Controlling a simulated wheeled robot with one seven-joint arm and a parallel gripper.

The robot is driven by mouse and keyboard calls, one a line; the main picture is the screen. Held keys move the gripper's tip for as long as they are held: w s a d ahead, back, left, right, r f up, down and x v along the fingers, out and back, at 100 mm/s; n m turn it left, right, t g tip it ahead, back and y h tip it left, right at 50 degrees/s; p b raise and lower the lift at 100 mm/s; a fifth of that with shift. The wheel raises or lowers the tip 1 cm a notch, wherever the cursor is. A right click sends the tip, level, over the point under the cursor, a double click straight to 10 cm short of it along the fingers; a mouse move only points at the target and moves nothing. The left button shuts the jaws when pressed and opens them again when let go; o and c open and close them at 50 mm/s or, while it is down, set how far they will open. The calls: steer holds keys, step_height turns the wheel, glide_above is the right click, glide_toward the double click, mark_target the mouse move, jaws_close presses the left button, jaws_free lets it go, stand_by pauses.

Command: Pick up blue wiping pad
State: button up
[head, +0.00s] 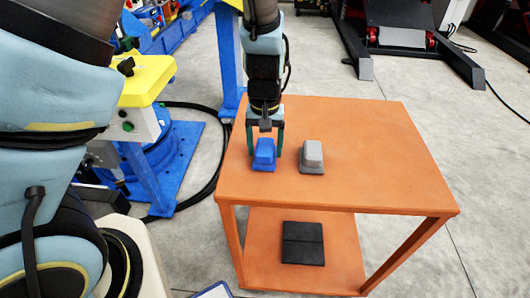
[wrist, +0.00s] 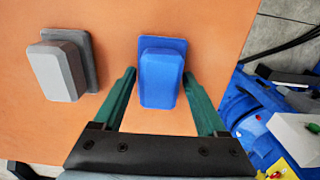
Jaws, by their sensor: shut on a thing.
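The blue wiping pad (head: 264,155) is a blue block with a wider base, near the left edge of the orange table. It also shows in the middle of the wrist view (wrist: 162,78). My gripper (head: 265,150) points down over it, with one green finger on each side. In the wrist view my gripper (wrist: 160,77) is shut on the pad. The pad appears at tabletop level; I cannot tell whether its base touches the table.
A grey pad (head: 312,154) of the same form stands just right of the blue one. The orange table (head: 380,150) is clear to the right. Black pads (head: 303,243) lie on its lower shelf. A blue and yellow machine (head: 150,85) stands at the left.

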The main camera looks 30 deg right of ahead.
mark_target(265, 145)
steer(key=c, duration=0.3)
step_height(265, 145, up, 10)
steer(key=shift+b, duration=0.7)
steer(key=o, duration=0.9)
steer(key=shift+c, duration=0.2)
steer(key=c, duration=0.7)
